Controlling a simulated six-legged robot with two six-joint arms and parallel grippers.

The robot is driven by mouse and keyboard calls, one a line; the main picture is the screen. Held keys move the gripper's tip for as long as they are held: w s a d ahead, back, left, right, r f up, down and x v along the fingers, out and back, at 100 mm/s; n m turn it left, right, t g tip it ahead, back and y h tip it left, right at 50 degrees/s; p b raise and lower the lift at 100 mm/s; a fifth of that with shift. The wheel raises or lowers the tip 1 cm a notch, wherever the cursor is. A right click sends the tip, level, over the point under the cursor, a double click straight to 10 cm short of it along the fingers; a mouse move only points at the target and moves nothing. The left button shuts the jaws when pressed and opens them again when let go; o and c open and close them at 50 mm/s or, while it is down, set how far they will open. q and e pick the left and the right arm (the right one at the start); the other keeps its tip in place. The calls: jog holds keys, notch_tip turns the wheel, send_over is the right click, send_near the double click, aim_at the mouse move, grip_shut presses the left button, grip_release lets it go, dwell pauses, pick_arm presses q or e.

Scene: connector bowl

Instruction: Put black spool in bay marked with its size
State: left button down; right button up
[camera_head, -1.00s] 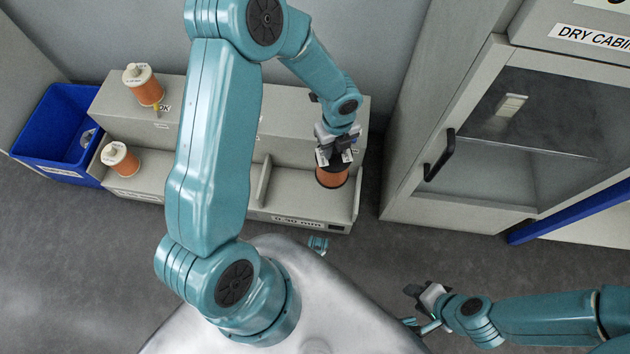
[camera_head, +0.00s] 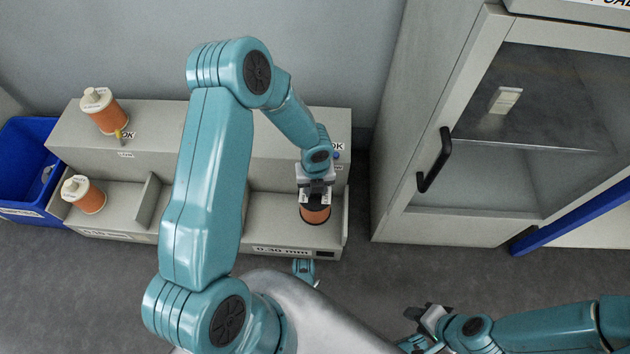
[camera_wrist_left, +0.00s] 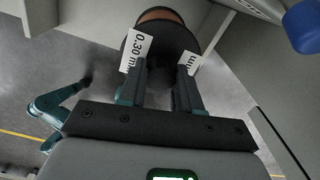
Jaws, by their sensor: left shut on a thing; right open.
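The black spool (camera_head: 315,215) with copper-coloured winding is in my left gripper (camera_head: 316,188), at the right-hand bay of the grey rack (camera_head: 236,258). I cannot tell whether it touches the bay floor. The bay's front label (camera_head: 281,251) reads 0.30 mm. In the left wrist view the fingers (camera_wrist_left: 160,85) are shut on the spool (camera_wrist_left: 158,45), whose white tag (camera_wrist_left: 137,52) reads 0.30 mm. My right gripper (camera_head: 428,318) is open and empty, low at the right, away from the rack. My left arm hides the rack's middle.
An orange spool with a white top (camera_head: 83,194) stands in the left bay. Another (camera_head: 104,111) stands on the upper step. A blue bin (camera_head: 22,165) is at the far left. A grey cabinet (camera_head: 440,225) with a black handle (camera_head: 435,160) stands right of the rack.

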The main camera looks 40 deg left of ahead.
pick_arm(q)
notch_tip(320, 180, down, 2)
jog(key=shift+w+f+b, duration=0.1)
jog(key=shift+f+b, duration=0.15)
jog(key=shift+b, duration=0.1)
jog(key=shift+f+b, duration=1.1)
jog(key=shift+f, duration=0.95)
jog(key=shift+f, duration=0.2)
jog(key=c, duration=0.8)
grip_release()
